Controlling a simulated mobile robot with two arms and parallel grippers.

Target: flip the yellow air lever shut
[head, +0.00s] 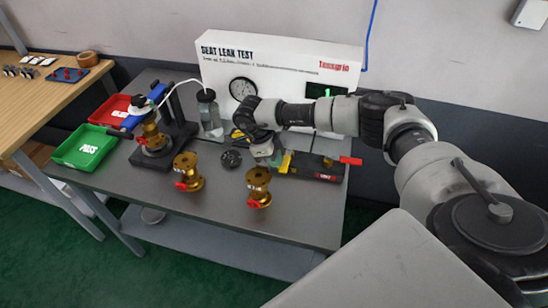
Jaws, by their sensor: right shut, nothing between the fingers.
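The yellow air lever (285,162) stands up at the left end of a dark fixture (315,170) at the right of the grey table. My right gripper (268,160) is shut and empty, pointing down just left of the lever. I cannot tell whether its fingertips touch the lever. My left gripper is not in view.
A red handle (350,161) sticks out at the fixture's right end. Two brass valves (187,171) stand at the front, one below my gripper (258,188). A third valve (152,135) sits on a black stand. A white test panel (280,60) closes off the back.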

